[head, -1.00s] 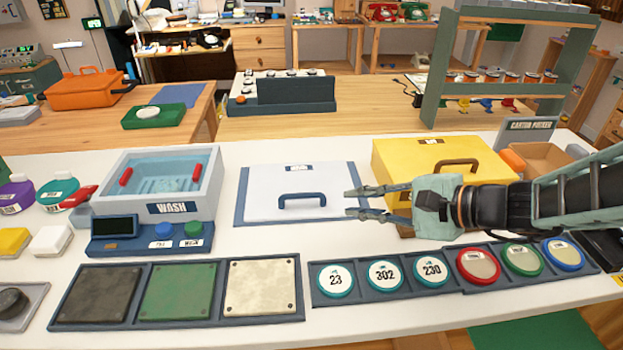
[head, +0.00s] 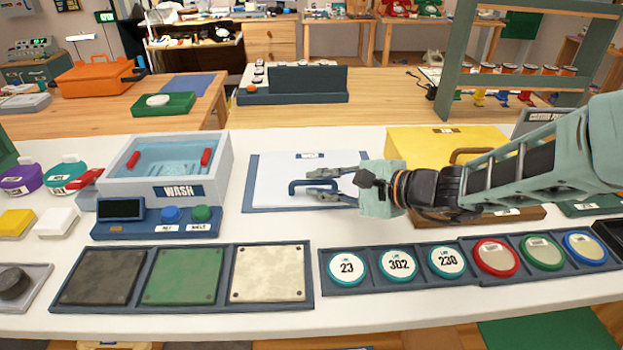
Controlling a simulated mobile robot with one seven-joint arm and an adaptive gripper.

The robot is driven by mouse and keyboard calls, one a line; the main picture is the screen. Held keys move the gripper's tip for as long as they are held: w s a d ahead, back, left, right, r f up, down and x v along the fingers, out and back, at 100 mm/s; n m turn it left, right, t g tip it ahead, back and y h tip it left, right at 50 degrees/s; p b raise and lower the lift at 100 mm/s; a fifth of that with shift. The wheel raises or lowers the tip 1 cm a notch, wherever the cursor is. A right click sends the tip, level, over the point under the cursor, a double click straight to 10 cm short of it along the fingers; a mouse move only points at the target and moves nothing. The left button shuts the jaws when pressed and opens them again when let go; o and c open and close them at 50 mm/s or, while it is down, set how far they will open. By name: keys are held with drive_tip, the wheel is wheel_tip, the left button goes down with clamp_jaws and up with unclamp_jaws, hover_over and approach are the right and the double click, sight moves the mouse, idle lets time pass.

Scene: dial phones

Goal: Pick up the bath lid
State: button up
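The bath lid (head: 270,170) is a flat white panel with a small label and a dark blue handle (head: 296,187). It lies on the white table, on or in a blue border, right of the wash bath (head: 165,170). The bath is a grey tub with red grips, open at the top, with bluish contents. My gripper (head: 308,184) reaches in from the right over the lid. Its two fingers are apart, one behind and one in front of the handle's right part. I cannot tell whether they touch it.
A yellow box (head: 445,142) stands right of the lid, partly behind my arm. In front are a tray of three square plates (head: 185,275) and a row of round labelled discs (head: 397,264). Bare white table lies between the bath and the lid.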

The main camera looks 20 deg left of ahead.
drive_tip(key=shift+a, duration=0.1)
clamp_jaws()
drive_tip(key=shift+w+r, duration=0.1)
idle(0.3)
